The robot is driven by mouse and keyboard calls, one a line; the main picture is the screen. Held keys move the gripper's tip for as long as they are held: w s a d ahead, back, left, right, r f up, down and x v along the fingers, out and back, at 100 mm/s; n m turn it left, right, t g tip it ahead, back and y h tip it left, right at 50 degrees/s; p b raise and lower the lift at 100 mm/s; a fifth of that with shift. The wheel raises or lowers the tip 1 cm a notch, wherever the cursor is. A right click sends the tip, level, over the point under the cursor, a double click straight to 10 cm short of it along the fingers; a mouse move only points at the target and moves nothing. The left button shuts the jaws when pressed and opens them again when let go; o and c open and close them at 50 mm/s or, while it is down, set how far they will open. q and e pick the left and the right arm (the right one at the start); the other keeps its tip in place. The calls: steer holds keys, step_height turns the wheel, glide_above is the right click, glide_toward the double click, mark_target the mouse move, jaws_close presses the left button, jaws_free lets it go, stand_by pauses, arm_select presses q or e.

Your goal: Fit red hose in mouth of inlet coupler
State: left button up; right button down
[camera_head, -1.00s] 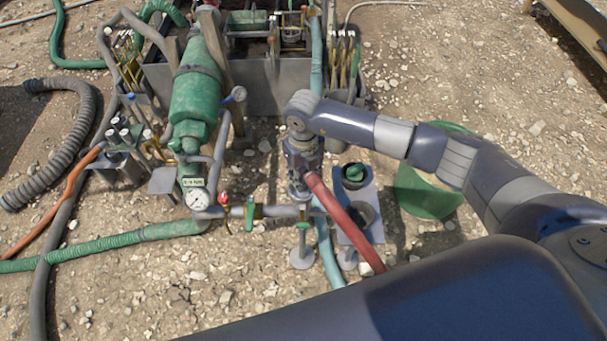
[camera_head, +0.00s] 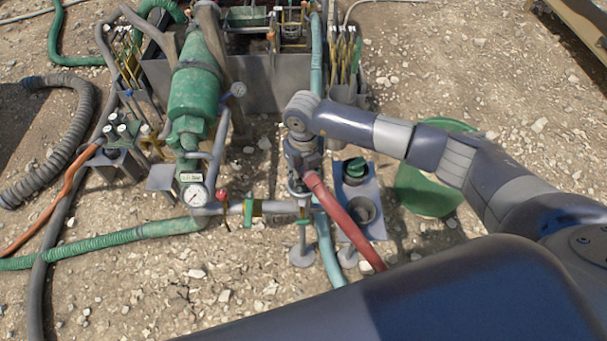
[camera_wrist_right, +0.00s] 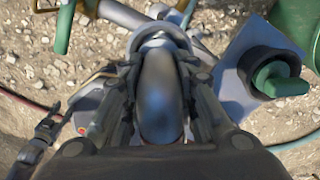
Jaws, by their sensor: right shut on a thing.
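The red hose (camera_head: 345,222) runs from my right gripper (camera_head: 303,188) down and right until my own body hides it. In the right wrist view my right gripper (camera_wrist_right: 160,105) is shut on the hose's dark, shiny end piece (camera_wrist_right: 160,85). A pale ring (camera_wrist_right: 160,38) lies at the far end of that piece. The inlet coupler seems to be at the right end of the grey pipe (camera_head: 278,207), just below the gripper. The gripper covers part of it, and I cannot tell whether the hose end is inside its mouth. My left gripper is not in view.
A grey plate with a green-capped fitting (camera_head: 356,168) stands just right of the gripper; the cap also shows in the wrist view (camera_wrist_right: 278,80). A pressure gauge (camera_head: 195,195) and green valve (camera_head: 248,212) stand left.

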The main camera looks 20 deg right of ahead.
arm_select(q)
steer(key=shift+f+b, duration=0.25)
steer(key=shift+b, duration=0.05)
arm_select(e)
steer(key=shift+f, duration=0.25)
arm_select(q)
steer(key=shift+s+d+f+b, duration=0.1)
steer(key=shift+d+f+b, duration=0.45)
arm_select(e)
steer(key=shift+f, duration=0.7)
steer(key=c, duration=1.2)
jaws_free()
steer(key=shift+r, duration=0.1)
step_height(320, 180, up, 8)
steer(key=shift+f, duration=0.1)
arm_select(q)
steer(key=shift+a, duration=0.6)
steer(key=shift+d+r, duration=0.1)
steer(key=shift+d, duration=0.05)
